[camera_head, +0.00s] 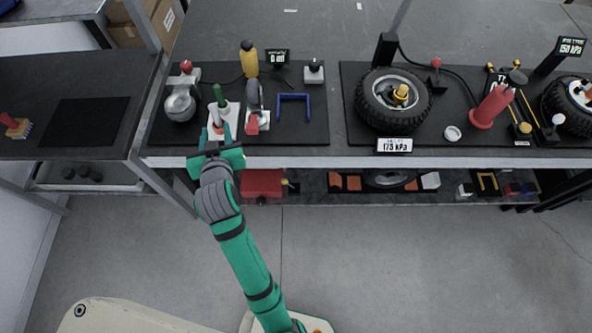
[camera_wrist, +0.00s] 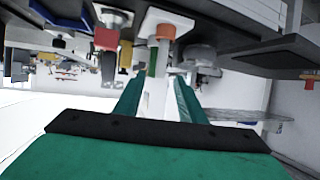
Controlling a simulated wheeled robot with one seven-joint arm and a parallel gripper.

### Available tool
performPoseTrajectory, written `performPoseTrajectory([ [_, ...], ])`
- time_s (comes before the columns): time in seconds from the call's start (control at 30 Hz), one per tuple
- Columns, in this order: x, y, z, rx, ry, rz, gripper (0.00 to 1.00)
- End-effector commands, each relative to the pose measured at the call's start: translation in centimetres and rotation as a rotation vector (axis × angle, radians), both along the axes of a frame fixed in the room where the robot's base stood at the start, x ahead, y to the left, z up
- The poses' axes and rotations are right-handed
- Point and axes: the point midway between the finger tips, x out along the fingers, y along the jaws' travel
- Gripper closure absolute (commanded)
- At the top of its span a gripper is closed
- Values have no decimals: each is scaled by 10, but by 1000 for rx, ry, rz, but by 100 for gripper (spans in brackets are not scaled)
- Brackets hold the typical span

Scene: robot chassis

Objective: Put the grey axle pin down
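My gripper (camera_head: 216,140) is at the front edge of the left bench mat, just in front of a white fixture (camera_head: 232,113) with a green handle (camera_head: 218,95) and an orange part. In the wrist view, my two green fingers (camera_wrist: 160,88) stand apart, with a pale strip between them. I cannot tell if that strip is the grey axle pin or background, so I cannot make out the pin for certain. The orange part (camera_wrist: 165,32) and the green handle (camera_wrist: 152,60) show beyond the fingertips.
A clamp with a red part (camera_head: 252,122) stands close to the right of the gripper, and a round metal device (camera_head: 180,104) to the left. A blue bracket (camera_head: 293,98) lies further right. A red box (camera_head: 262,184) sits on the lower shelf.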

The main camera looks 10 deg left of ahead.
Motion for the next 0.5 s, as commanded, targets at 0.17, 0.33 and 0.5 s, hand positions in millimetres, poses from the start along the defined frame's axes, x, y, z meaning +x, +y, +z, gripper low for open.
performPoseTrajectory([
  [0.17, -5, -18, -18, -4, 0, -13, 64],
  [0.33, -19, -68, -52, 1, -12, -56, 64],
  [0.5, -44, -123, -81, 7, -29, -112, 64],
])
